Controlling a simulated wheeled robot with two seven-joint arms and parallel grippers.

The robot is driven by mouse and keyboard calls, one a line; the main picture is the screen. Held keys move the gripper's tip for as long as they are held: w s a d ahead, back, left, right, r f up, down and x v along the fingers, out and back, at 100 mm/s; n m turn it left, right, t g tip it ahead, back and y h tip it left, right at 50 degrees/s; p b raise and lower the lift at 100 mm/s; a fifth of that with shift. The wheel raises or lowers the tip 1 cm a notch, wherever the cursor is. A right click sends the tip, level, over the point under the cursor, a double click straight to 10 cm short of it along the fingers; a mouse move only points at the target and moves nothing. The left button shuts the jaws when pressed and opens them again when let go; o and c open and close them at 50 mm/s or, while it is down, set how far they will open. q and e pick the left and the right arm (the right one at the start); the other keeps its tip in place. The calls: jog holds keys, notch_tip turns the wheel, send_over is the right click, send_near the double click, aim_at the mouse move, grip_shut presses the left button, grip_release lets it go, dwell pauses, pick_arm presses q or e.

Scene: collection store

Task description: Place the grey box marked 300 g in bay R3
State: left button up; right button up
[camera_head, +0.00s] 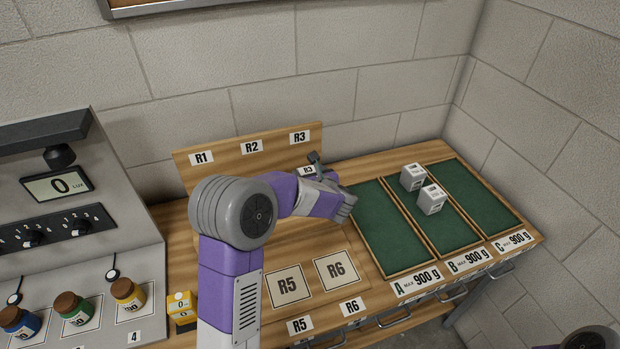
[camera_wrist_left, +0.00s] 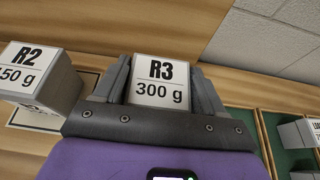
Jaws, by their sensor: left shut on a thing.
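My left gripper (camera_head: 312,168) is shut on the grey box marked R3, 300 g (camera_wrist_left: 161,92), at the right end of the wooden rack. The box's label (camera_head: 307,170) shows small beside the gripper in the head view. In the left wrist view the box sits between both fingers of the gripper (camera_wrist_left: 163,82), label readable. The bay R3 sign (camera_head: 300,137) is on the backboard just behind the box. The floor of bay R3 is hidden by my arm and the box. I cannot tell whether the box touches the rack. My right gripper is not in view.
A grey box marked R2 (camera_wrist_left: 50,80) stands close left of the held box. Bays R5 (camera_head: 288,286) and R6 (camera_head: 337,270) are empty. Two grey boxes (camera_head: 431,200) are in green tray B (camera_head: 455,238); trays A (camera_head: 390,235) and C (camera_head: 480,195) look empty.

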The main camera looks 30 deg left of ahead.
pick_arm(q)
jog(key=shift+f, duration=0.2)
jog(key=shift+f, duration=0.15)
jog(key=o, duration=1.3)
jog(key=shift+f, duration=0.1)
jog(key=shift+r, duration=0.2)
jog(key=p+v, duration=0.1)
jog(key=v, duration=1.1)
